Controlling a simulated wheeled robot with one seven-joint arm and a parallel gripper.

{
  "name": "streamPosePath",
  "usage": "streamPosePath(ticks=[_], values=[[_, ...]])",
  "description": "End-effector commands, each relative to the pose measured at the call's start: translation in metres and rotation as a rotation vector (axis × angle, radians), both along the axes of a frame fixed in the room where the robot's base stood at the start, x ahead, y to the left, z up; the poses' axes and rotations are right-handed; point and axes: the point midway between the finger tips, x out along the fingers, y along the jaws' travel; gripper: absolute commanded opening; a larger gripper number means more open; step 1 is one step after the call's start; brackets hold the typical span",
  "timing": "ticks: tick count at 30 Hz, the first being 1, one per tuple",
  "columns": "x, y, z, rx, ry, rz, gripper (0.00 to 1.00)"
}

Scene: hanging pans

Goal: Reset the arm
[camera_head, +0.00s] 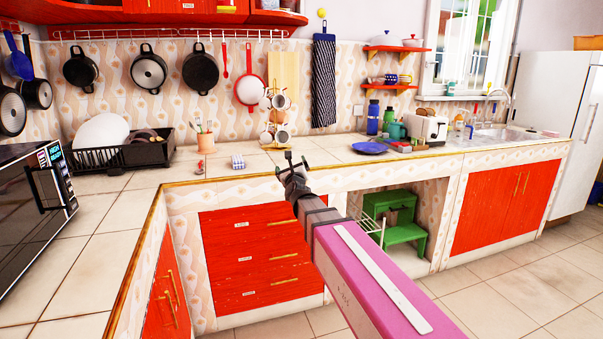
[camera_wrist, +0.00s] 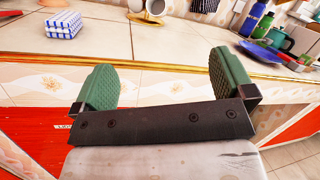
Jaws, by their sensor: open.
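My gripper (camera_head: 296,160) is at the end of my outstretched arm, just in front of the counter's front edge near the middle of the head view. In the wrist view my gripper (camera_wrist: 165,88) has its two green ribbed fingers wide apart, with nothing between them. Beyond the fingers lie the wooden counter edge (camera_wrist: 150,60) and the tiled countertop (camera_wrist: 120,38). No object touches the gripper in either view.
A blue plate (camera_head: 369,148) lies on the counter right of my gripper, and a mug rack (camera_head: 278,118) stands behind it. A blue-checked box (camera_head: 238,162) is to the left. Pans (camera_head: 200,70) hang on the back wall. A microwave (camera_head: 35,200) is at far left. Floor at lower right is clear.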

Motion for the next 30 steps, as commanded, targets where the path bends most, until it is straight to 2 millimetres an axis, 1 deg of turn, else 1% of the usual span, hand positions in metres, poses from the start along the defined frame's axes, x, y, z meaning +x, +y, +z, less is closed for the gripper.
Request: streamPosePath(ticks=[8, 14, 17, 20, 23, 24, 26, 27, 29, 30], values=[[-0.002, -0.008, -0.028, -0.185, 0.063, 0.005, 1.00], [-0.007, -0.019, -0.063, -0.407, 0.135, 0.027, 1.00], [-0.012, -0.027, -0.086, -0.553, 0.180, 0.049, 1.00], [-0.021, -0.039, -0.116, -0.742, 0.236, 0.090, 1.00], [-0.036, -0.056, -0.156, -0.983, 0.305, 0.164, 1.00], [-0.043, -0.064, -0.172, -1.081, 0.330, 0.202, 1.00], [-0.055, -0.076, -0.195, -1.228, 0.364, 0.267, 1.00], [-0.064, -0.084, -0.211, -1.322, 0.386, 0.317, 1.00], [-0.078, -0.098, -0.233, -1.458, 0.412, 0.398, 1.00], [-0.089, -0.106, -0.247, -1.544, 0.428, 0.461, 1.00]])
